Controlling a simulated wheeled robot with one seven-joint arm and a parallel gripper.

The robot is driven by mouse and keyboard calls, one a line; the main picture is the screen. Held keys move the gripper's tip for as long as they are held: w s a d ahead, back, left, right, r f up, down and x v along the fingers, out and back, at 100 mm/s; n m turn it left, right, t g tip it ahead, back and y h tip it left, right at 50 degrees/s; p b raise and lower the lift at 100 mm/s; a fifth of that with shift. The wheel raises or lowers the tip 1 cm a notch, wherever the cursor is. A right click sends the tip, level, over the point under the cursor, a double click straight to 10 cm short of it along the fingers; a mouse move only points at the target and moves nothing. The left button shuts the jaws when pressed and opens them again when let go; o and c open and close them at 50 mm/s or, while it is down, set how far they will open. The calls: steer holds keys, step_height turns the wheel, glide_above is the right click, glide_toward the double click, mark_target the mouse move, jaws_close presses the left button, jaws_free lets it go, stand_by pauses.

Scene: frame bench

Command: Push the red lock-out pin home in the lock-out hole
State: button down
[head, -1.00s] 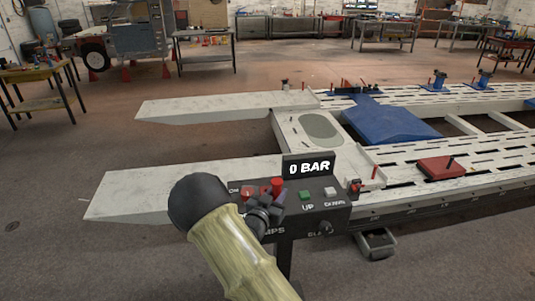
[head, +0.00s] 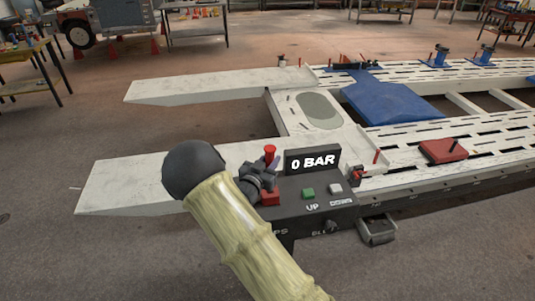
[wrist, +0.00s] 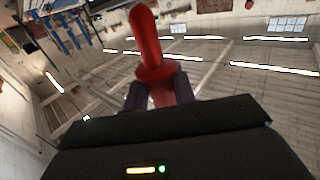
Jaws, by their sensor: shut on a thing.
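The red lock-out pin (head: 270,152) stands roughly upright in my gripper (head: 263,172), over the left part of the black control box. In the wrist view the pin (wrist: 148,45) has a rounded end and a wide collar, and my gripper's dark fingers (wrist: 160,96) are shut on it just past the collar. The pin's far end is hidden by the fingers and gripper body. I cannot make out the lock-out hole in either view. My arm covers the left part of the control box.
The white frame bench (head: 400,180) with ramps lies behind. A red block (head: 442,150) sits on it.

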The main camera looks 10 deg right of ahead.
steer(key=shift+w, duration=0.15)
steer(key=shift+r, duration=0.15)
steer(key=shift+f+b, duration=2.65)
steer(key=shift+f, duration=0.35)
steer(key=shift+b, duration=0.5)
steer(key=shift+f+b, duration=0.55)
steer(key=shift+f, duration=0.05)
steer(key=shift+s+d+f, duration=0.1)
steer(key=shift+s+f, duration=0.15)
steer(key=shift+f+b, duration=0.25)
steer(key=shift+b, duration=0.15)
